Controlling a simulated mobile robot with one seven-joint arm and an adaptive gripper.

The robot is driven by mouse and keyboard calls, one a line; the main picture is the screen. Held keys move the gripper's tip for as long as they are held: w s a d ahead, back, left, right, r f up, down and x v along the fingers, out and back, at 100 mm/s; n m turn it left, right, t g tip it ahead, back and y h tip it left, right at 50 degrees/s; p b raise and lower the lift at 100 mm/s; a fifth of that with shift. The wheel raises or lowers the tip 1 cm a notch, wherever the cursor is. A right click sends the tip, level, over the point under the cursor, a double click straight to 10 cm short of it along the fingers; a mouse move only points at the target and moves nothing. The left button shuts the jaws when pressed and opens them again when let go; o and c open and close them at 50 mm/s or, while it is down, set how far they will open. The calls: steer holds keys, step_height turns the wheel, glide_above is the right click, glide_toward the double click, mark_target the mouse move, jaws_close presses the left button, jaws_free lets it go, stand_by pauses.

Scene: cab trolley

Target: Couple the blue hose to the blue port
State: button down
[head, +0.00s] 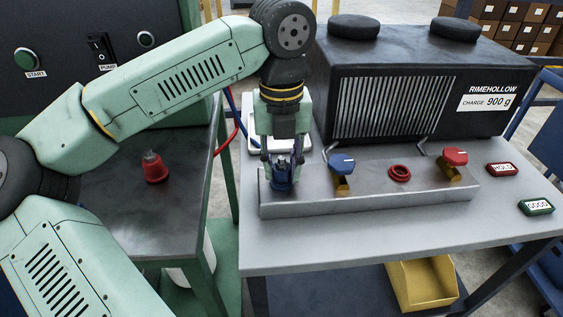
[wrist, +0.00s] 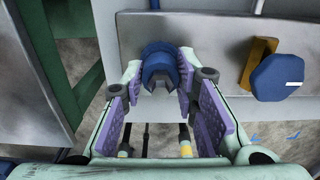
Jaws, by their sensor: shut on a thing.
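My gripper (head: 282,160) points down over the left end of the raised metal block and is shut on the blue hose's coupling (head: 281,182). In the wrist view the blue coupling (wrist: 158,66) shows between the fingertips of my gripper (wrist: 157,84), with a notched collar facing the camera. The coupling is at the block's top face. The blue port is not distinguishable; it seems covered by the coupling and fingers, and I cannot tell whether the coupling is seated. A short piece of blue hose (head: 230,98) shows behind the arm.
A blue-handled valve (head: 342,163), a red port (head: 400,173) and a red-handled valve (head: 455,158) stand on the block (head: 370,198), right of my gripper. A red coupling (head: 154,167) stands on the dark left table. The black RIMEHOLLOW unit (head: 400,90) stands close behind.

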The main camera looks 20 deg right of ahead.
steer(key=shift+f, duration=0.15)
steer(key=c, duration=1.2)
jaws_free()
step_height(320, 180, up, 12)
steer(key=shift+r, duration=0.1)
steer(key=shift+o, duration=0.4)
steer(key=o, duration=1.1)
